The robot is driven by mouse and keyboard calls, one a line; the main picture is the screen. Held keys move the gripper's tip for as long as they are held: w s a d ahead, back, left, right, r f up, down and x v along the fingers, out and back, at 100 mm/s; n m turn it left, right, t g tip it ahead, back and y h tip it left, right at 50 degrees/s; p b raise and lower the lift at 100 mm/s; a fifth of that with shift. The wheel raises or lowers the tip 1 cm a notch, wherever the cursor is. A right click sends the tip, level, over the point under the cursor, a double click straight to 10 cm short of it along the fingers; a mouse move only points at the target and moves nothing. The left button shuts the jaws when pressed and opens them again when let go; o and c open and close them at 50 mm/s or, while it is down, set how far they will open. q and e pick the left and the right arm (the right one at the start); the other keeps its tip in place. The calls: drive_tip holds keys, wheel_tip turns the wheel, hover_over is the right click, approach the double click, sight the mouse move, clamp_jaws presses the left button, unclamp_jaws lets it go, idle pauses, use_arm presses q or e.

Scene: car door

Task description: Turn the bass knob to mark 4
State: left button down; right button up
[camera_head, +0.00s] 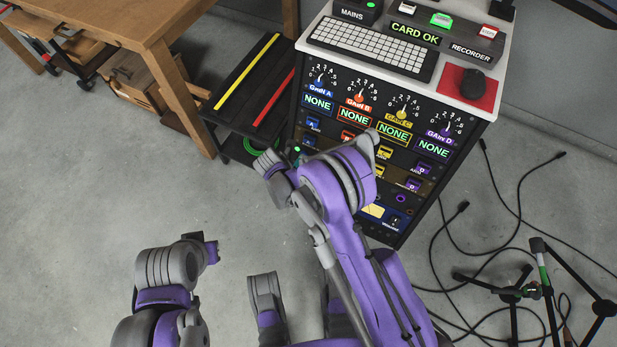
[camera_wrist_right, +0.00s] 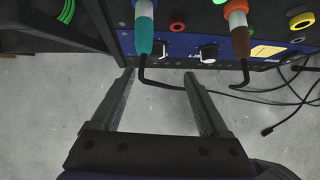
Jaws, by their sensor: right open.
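No label reading bass is legible, so I cannot tell which knob it is. In the right wrist view, a dark knob with a white mark (camera_wrist_right: 208,53) sits on a blue panel strip; a second one is partly hidden behind a teal plug (camera_wrist_right: 144,30). My right gripper (camera_wrist_right: 160,76) is open and empty, its fingertips just below the strip. In the head view my right forearm covers the rack's lower left and hides that gripper. My left arm is at the lower left; its fingers cannot be made out.
The rack (camera_head: 437,112) has gain knobs along its top and NONE displays beneath. A black shelf (camera_head: 247,85) stands at left. Loose cables (camera_head: 440,240) and a tripod stand (camera_head: 515,292) lie right. Floor at left is clear.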

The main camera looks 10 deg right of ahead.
drive_tip(key=shift+n, duration=0.8)
drive_tip(key=b+x, duration=0.1)
drive_tip(key=x, duration=0.8)
drive_tip(key=a+b+x, duration=0.1)
drive_tip(key=x, duration=0.3)
drive_tip(key=shift+s+d+f+b, duration=0.1)
drive_tip(key=shift+s+f+b, duration=0.05)
drive_tip(key=shift+f+b, duration=0.2)
clamp_jaws()
